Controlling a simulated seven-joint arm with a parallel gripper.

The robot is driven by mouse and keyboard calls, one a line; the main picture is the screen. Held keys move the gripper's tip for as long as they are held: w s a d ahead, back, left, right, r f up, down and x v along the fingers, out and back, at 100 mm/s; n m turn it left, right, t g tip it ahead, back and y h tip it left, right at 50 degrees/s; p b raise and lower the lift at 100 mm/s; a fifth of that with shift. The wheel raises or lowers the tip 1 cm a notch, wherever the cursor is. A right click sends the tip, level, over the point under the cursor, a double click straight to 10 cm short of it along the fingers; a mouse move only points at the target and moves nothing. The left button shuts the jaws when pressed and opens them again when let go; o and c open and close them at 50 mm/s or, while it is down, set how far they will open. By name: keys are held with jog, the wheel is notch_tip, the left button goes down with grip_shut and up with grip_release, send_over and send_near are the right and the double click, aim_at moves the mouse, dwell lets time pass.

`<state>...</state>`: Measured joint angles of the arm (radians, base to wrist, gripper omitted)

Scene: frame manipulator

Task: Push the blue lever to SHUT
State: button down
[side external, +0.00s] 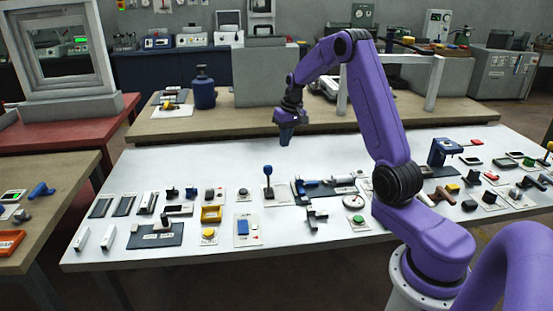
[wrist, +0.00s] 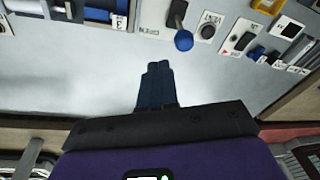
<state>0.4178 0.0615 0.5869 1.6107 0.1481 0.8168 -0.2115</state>
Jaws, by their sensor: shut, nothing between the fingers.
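The blue lever (side external: 267,171) stands on a pale plate near the middle of the white table in the side view, a round blue knob on a thin dark stem, roughly upright. In the wrist view my gripper's fingers (wrist: 158,66) are together and empty, below the knob.
A device with a blue handle (side external: 306,183) sits close to the lever's right. A blue push-button plate (side external: 242,228) and a yellow frame (side external: 211,214) lie nearer the front. The white table (side external: 215,160) is clear behind the lever, below my gripper.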

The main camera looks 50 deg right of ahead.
jog(key=w+d+f+n+t+y, duration=0.1)
jog(key=d+f+n+y, duration=0.1)
jog(key=d+n+y, duration=0.55)
jog(key=h, duration=0.1)
send_near(268, 178)
jog(key=shift+t, duration=0.4)
jog(key=shift+w+a+f, duration=0.2)
jog(key=shift+w+f, duration=1.15)
jog(key=shift+f, duration=0.15)
jog(key=shift+s+h, duration=0.1)
jog(key=shift+h, duration=0.15)
